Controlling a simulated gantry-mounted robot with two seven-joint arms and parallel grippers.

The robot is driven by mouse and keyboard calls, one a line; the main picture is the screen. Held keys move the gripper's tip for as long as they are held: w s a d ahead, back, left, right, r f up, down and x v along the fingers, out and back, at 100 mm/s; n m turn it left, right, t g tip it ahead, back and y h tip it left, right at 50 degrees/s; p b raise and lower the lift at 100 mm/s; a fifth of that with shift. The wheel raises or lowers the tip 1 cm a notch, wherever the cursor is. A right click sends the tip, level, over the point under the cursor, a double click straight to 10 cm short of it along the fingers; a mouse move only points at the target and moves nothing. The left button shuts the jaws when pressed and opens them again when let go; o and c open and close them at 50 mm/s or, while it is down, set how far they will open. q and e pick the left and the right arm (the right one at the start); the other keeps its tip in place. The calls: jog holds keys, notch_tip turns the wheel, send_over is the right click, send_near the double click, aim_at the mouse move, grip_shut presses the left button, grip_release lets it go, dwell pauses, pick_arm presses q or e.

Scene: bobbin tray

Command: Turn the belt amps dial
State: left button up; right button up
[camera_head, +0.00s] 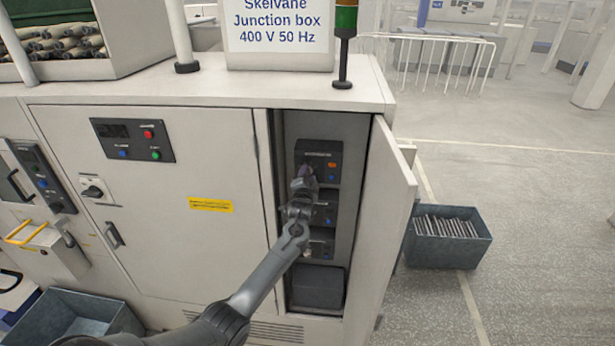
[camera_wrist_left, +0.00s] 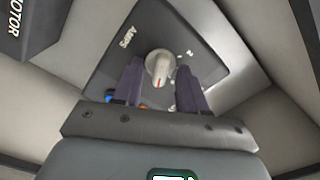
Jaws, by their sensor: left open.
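In the head view my left gripper (camera_head: 304,180) reaches into the open cabinet, in front of the stacked dark modules, and hides the dial. The upper module (camera_head: 320,150) shows an orange button. My right gripper is not in view.
The cabinet door (camera_head: 385,215) stands open to the right of my left arm. More dark modules (camera_head: 317,287) sit below. A grey bin of rods (camera_head: 450,252) is on the floor at right. An empty bin (camera_head: 112,316) is at lower left.

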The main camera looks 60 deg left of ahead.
pick_arm(q)
grip_shut()
jog(key=shift+n, duration=0.3)
jog(key=shift+s+a+n+b, duration=0.15)
jog(key=shift+n+b, duration=2.45)
jog(key=shift+n, duration=3.25)
jog(key=shift+s+a+n+b, duration=0.1)
jog(key=shift+n+b, duration=2.45)
jog(key=shift+n, duration=3.3)
